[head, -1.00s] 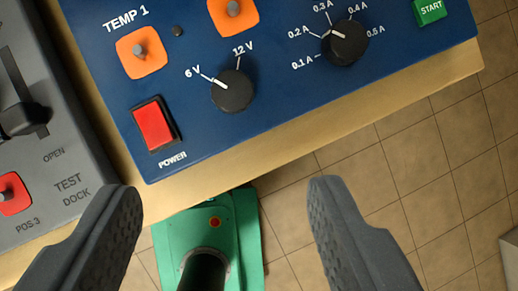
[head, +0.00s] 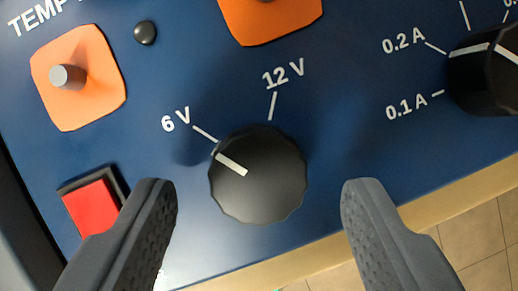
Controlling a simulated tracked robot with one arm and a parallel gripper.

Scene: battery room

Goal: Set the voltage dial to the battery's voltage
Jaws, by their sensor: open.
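The voltage dial (head: 258,176) is a black round knob on a blue panel, in the middle of the head view. Its white pointer line aims at the 6 V mark (head: 176,120). The 12 V mark (head: 283,74) is above the knob, slightly right. My gripper (head: 258,205) is open and empty. One finger is at the left and the other at the right of the dial, both apart from it in the picture. The battery is not in view, so its voltage does not show.
The red power switch (head: 92,208) is beside my left finger. The black current dial (head: 485,72) with 0.1 A and 0.2 A marks is at the right. Orange blocks (head: 78,77) with grey pegs sit above. The panel's tan edge (head: 240,275) runs along the bottom, with floor tiles (head: 470,240) beyond.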

